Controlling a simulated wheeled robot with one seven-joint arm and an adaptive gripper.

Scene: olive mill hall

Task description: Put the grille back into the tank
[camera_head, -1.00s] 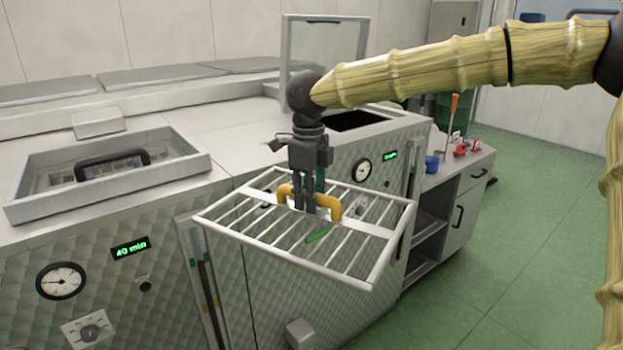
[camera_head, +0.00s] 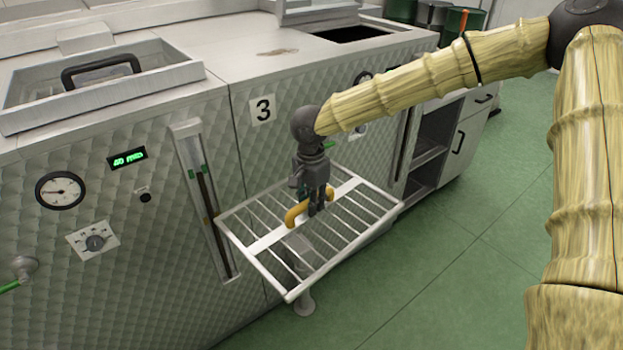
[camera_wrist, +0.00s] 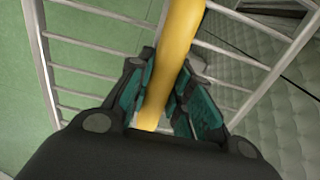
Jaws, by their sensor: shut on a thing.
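The grille (camera_head: 352,243) is a white-grey barred frame with a yellow handle (camera_head: 296,215) on its middle strip. My gripper (camera_head: 316,208) is shut on the yellow handle and holds the grille in the air in front of the machine, beside the number 3 panel. In the wrist view the handle (camera_wrist: 170,65) passes between the teal finger pads (camera_wrist: 165,100), with the grille bars (camera_wrist: 235,55) behind. The tank opening (camera_head: 350,34) is a dark rectangle in the machine's top, beyond and above the grille; its inside is hidden.
A lidded hatch (camera_head: 100,82) with a black handle sits at the left. A raised lid frame (camera_head: 315,10) stands behind the opening. A gauge (camera_head: 60,190) and a sight tube (camera_head: 203,200) line the machine front. An open cabinet (camera_head: 430,150) is to the right. Green floor (camera_head: 440,270) is clear.

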